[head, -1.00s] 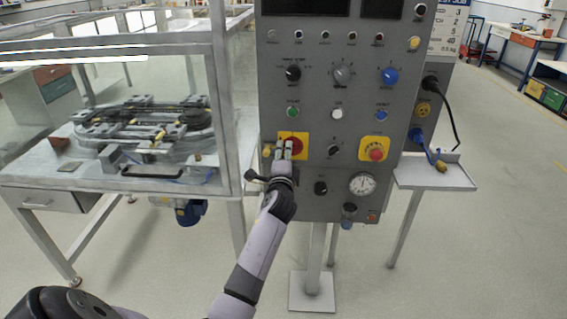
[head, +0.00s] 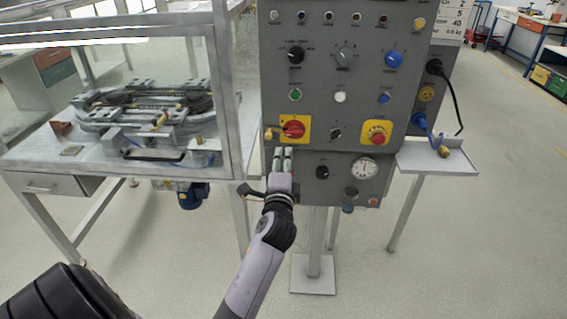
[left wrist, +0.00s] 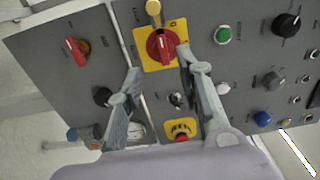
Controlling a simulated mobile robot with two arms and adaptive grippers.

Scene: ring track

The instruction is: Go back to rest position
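My left gripper (head: 282,158) is in front of the grey control panel (head: 320,85), just below the red rotary switch (head: 293,129) on its yellow plate. In the left wrist view the two fingers (left wrist: 158,66) stand apart with nothing between them. The red switch (left wrist: 161,46) shows beyond the fingertips, clear of them, with a brass padlock-like piece (left wrist: 154,10) beside it. My right gripper is in neither view.
A red emergency button (head: 376,133) and a gauge (head: 363,168) are on the panel's right side. A framed enclosure with a ring track (head: 150,108) stands at left. A small shelf (head: 437,158) juts out at right. Open floor lies in front.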

